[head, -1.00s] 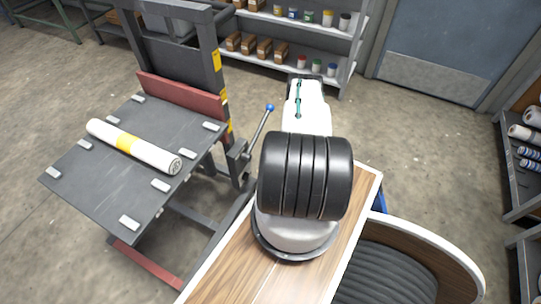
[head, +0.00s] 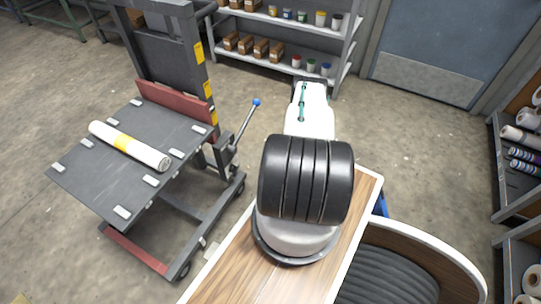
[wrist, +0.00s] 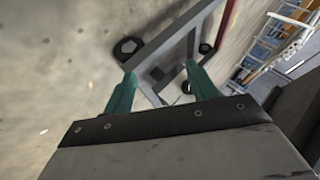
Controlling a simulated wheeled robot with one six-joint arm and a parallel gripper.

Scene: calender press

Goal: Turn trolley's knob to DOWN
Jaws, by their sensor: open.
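The trolley (head: 117,212) stands at the left in the head view, with a dark flat platform (head: 75,178) and a tall dark frame. A lever (head: 244,127) with a blue ball knob (head: 256,102) rises from its right side, leaning up and to the right. No DOWN marking is readable. In the wrist view, my gripper (wrist: 161,72) shows two green fingers apart with nothing between them. Grey trolley frame bars and dark wheels (wrist: 128,47) show beyond them. The knob is not clearly seen in the wrist view. My arm stands right of the lever in the head view, apart from it.
A white roll with a yellow band (head: 130,146) lies on the platform among small light blocks. A shelf (head: 285,60) with boxes and cans stands behind. A rack (head: 512,165) with rolls is at the right. Bare floor (head: 420,150) lies between.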

